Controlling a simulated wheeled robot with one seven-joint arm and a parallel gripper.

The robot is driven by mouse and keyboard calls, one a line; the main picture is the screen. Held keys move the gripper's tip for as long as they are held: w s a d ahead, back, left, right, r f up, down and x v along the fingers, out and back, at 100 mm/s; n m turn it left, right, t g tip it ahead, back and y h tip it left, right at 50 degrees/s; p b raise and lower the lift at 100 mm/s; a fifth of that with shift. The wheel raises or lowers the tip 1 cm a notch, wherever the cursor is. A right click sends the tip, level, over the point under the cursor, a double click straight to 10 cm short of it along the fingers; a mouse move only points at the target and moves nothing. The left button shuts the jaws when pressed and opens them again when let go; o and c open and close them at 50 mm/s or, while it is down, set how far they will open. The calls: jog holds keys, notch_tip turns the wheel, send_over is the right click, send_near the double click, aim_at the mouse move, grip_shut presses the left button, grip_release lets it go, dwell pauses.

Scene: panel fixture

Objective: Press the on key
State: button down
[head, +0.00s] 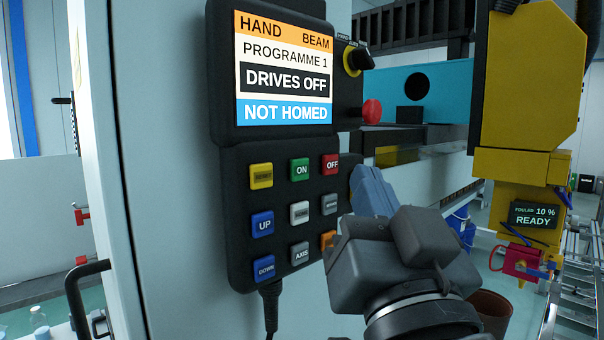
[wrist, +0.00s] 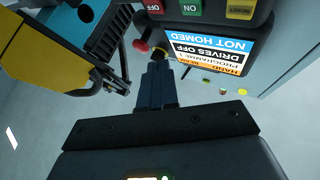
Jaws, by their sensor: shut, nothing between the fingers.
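The green ON key (head: 299,169) sits in the top row of the black pendant's keypad, between a yellow key and the red OFF key (head: 330,164). The pendant screen (head: 283,82) reads HAND, BEAM, PROGRAMME 1, DRIVES OFF and NOT HOMED. My gripper (head: 362,172) is shut and empty, to the right of the keypad and apart from the ON key. In the wrist view its blue fingers (wrist: 157,82) are together, and the ON key (wrist: 190,8) shows at the top edge, partly cut off. My gripper hides part of the keypad's lower right, including some of an orange key (head: 328,239).
A black and yellow selector knob (head: 357,59) and a red mushroom button (head: 372,111) stick out right of the screen. A yellow machine head (head: 525,80) stands at the right. A black handle (head: 80,295) is at the lower left. The space before the keypad's left part looks clear.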

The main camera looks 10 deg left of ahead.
aim_at(309, 158)
jog(key=shift+w+a+b, duration=0.5)
jog(key=shift+w+a, duration=0.45)
jog(key=shift+a, duration=0.25)
jog(key=shift+w+a+b, duration=0.5)
jog(key=shift+w+a, duration=0.4)
jog(key=shift+a, duration=0.25)
dwell(0.3)
jog(key=shift+w+a+b, duration=0.25)
jog(key=shift+a+b, duration=0.1)
jog(key=shift+w+a+b, duration=0.25)
jog(key=shift+a+b, duration=0.05)
dwell(0.8)
dwell(0.3)
jog(key=shift+s+d, duration=0.5)
jog(key=shift+d, duration=0.15)
